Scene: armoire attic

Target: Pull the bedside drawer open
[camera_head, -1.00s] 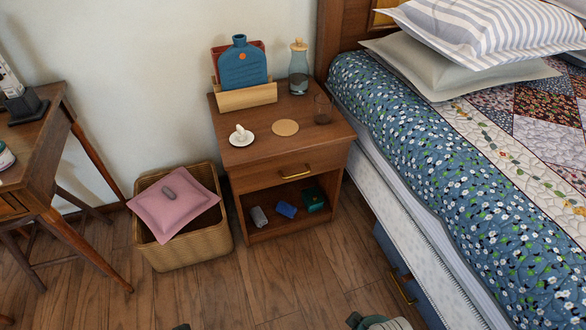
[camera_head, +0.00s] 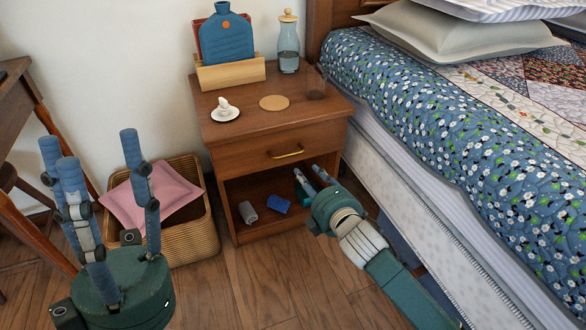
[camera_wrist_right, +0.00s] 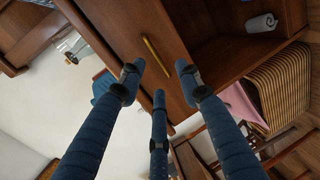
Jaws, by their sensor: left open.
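The wooden bedside table (camera_head: 310,122) stands beside the bed. Its drawer (camera_head: 240,158) looks shut, with a brass bar handle (camera_head: 286,151) on the front. My right gripper (camera_head: 310,171) is in front of the table, its fingertips just below and right of the handle in the head view. In the right wrist view its fingers (camera_wrist_right: 159,78) are spread and empty, and the handle (camera_wrist_right: 157,57) shows beyond and between the fingertips. I cannot tell the exact gap. My left gripper (camera_head: 95,150) is open and empty at the lower left, away from the table.
The bed (camera_head: 400,180) borders the table on the right. A wicker basket (camera_head: 194,241) with a pink cushion (camera_head: 172,190) is on the left. Small items lie on the open shelf.

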